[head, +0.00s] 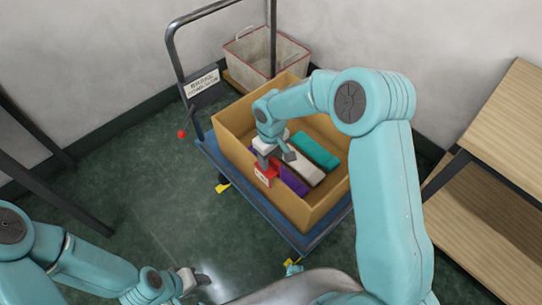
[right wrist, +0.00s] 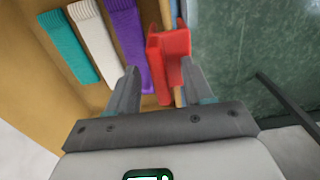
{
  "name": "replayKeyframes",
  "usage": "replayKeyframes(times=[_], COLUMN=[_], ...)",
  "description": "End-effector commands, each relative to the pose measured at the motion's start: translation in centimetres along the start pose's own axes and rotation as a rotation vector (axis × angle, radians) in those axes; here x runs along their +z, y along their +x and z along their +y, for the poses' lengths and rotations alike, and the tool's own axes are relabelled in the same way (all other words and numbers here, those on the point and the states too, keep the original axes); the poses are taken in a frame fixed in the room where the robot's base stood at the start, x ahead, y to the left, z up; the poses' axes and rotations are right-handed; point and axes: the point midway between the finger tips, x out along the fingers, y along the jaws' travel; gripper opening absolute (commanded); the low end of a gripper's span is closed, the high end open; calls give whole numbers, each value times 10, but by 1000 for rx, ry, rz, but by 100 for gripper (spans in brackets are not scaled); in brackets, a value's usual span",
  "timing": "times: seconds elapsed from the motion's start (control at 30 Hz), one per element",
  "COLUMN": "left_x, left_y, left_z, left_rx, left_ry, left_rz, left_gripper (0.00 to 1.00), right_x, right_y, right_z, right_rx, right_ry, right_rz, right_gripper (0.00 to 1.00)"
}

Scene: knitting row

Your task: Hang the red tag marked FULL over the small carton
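The small carton (head: 321,213) is an open tan box on a blue trolley, and its wall shows in the right wrist view (right wrist: 149,14). The red tag (head: 268,171) sits at the top edge of the carton's near-left wall, with a pale label on its outer face. In the right wrist view the red tag (right wrist: 168,58) looks folded, with one part on each side of the rim. My right gripper (head: 276,157) is open above it, its fingers (right wrist: 161,72) apart on either side with visible gaps. My left gripper (head: 194,281) is low at the bottom left; its fingers are unclear.
Teal (head: 316,150), white (head: 304,165) and purple (head: 292,181) knitted pieces lie in the carton. The trolley's blue deck (head: 229,171) borders it, with a dark handle (head: 172,58) behind. A pale basket (head: 262,54) stands at the back; wooden shelves (head: 508,135) stand right. Green floor is clear left.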

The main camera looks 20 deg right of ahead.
Motion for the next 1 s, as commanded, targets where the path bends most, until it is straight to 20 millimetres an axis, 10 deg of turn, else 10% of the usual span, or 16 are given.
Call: replayKeyframes(times=[0.37, 1.0], left_x=[0, 0], left_y=[-3, -19], left_z=[1, 7], left_rx=[0, 0], left_ry=[0, 0], left_rz=[0, 0], left_gripper=[43, 43], right_x=[-1, 0], right_y=[-17, -156], right_z=[0, 0], right_rx=[2, 0], right_ry=[0, 0], right_rz=[4, 1], right_gripper=[51, 51])
